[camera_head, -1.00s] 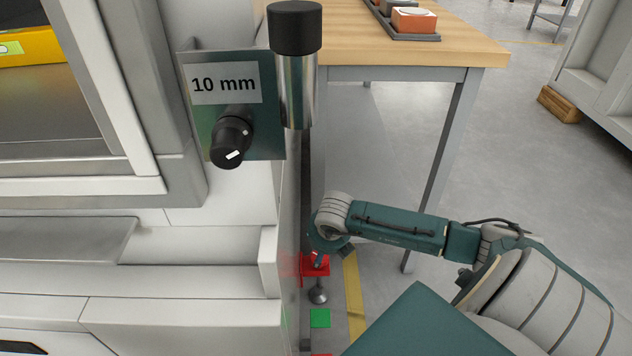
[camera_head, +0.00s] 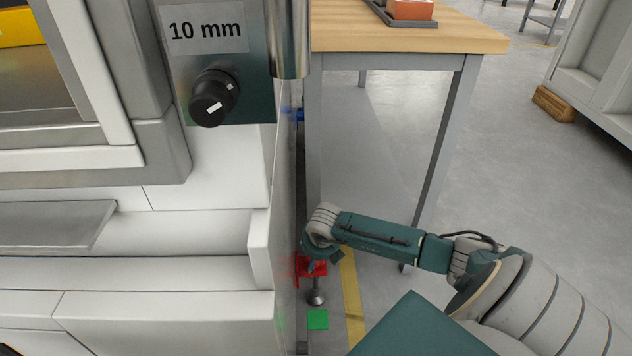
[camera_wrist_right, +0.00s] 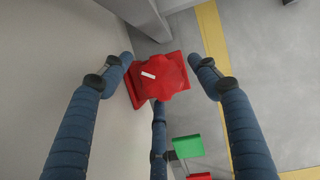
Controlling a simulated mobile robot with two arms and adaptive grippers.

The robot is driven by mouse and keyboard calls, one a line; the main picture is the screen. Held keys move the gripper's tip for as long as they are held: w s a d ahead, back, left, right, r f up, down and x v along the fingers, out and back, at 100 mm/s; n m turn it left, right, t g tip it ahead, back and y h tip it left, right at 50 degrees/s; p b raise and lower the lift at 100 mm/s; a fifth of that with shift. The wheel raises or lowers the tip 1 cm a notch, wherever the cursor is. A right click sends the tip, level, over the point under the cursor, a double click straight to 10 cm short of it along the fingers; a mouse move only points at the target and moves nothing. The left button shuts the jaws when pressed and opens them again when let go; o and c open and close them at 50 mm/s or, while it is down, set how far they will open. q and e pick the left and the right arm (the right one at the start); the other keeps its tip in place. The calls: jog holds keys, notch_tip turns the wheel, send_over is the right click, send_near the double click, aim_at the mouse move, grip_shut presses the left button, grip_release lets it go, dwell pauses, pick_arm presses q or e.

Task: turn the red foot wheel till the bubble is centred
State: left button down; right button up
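The red foot wheel (camera_wrist_right: 163,76) shows in the right wrist view with a white mark on its top, in front of a red bracket (camera_wrist_right: 138,97). My right gripper (camera_wrist_right: 163,62) is open around it: one finger on each side with visible gaps, a third finger below, whose contact I cannot tell. In the head view my right gripper (camera_head: 312,262) is low beside the machine's side, at the red part (camera_head: 303,270) above a metal foot (camera_head: 317,297). It mostly hides the wheel there. No bubble level is visible. My left gripper is out of view.
The white machine (camera_head: 160,270) fills the left, with a black knob (camera_head: 212,97) and a "10 mm" label (camera_head: 205,31). A green square (camera_head: 317,319) lies below the foot. A wooden-topped table (camera_head: 410,38) stands behind. Open floor (camera_head: 520,150) lies right.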

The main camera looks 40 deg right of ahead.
jog(key=c, duration=1)
jog(key=shift+d, duration=0.1)
jog(key=shift+d+r+n, duration=0.1)
jog(key=shift+n, duration=0.2)
